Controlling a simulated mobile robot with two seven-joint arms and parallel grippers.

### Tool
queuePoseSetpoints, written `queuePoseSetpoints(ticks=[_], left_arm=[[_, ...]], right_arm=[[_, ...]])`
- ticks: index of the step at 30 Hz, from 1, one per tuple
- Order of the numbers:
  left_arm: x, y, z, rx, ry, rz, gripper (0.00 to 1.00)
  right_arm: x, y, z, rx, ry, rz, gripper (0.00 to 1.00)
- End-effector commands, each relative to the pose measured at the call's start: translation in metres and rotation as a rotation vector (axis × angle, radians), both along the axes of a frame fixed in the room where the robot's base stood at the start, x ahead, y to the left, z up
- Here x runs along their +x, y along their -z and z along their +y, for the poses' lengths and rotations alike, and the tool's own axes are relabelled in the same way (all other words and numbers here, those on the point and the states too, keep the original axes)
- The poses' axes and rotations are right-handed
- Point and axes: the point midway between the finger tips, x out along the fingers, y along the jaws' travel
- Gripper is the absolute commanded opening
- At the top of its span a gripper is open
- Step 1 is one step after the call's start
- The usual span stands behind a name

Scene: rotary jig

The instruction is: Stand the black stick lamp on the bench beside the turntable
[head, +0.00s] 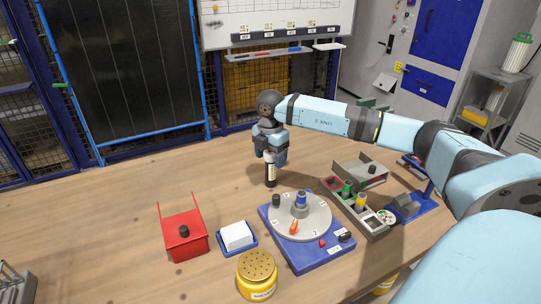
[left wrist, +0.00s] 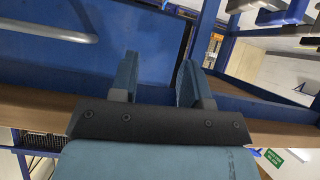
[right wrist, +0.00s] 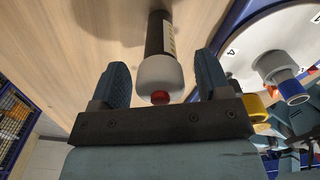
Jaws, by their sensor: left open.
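The black stick lamp (head: 270,174) stands upright on the wooden bench (head: 130,205), just behind the turntable (head: 300,222) and apart from it. Its body is black with a pale label; its white head (right wrist: 158,75) and red tip show in the right wrist view. My right gripper (head: 270,153) points down over the lamp's top. In the right wrist view my right gripper (right wrist: 160,80) is open, its fingers on either side of the white head with a gap visible at the right finger. My left gripper (left wrist: 155,80) is open and empty, away from the bench objects.
A red holder (head: 184,234), a white block (head: 236,235) on a blue tray and a yellow perforated jar (head: 257,274) lie left and front of the turntable. A grey rack (head: 362,212) and an open grey tray (head: 358,176) stand right. The bench's left back is clear.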

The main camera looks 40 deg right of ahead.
Motion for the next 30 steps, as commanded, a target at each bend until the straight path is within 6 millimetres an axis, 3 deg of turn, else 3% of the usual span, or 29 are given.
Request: queuePoseSetpoints(ticks=[11, 24, 30], left_arm=[[0.0, -0.002, -0.002, -0.007, -0.005, 0.0, 0.43], [-0.001, -0.002, 0.002, 0.005, 0.005, 0.003, 0.43], [-0.001, -0.002, 0.003, 0.005, 0.003, 0.005, 0.43]], right_arm=[[0.001, -0.011, 0.0, 0.0, 0.0, -0.003, 0.7], [0.001, -0.099, 0.0, 0.0, -0.001, -0.004, 0.7], [0.001, -0.12, 0.0, 0.0, -0.001, -0.001, 0.7]])
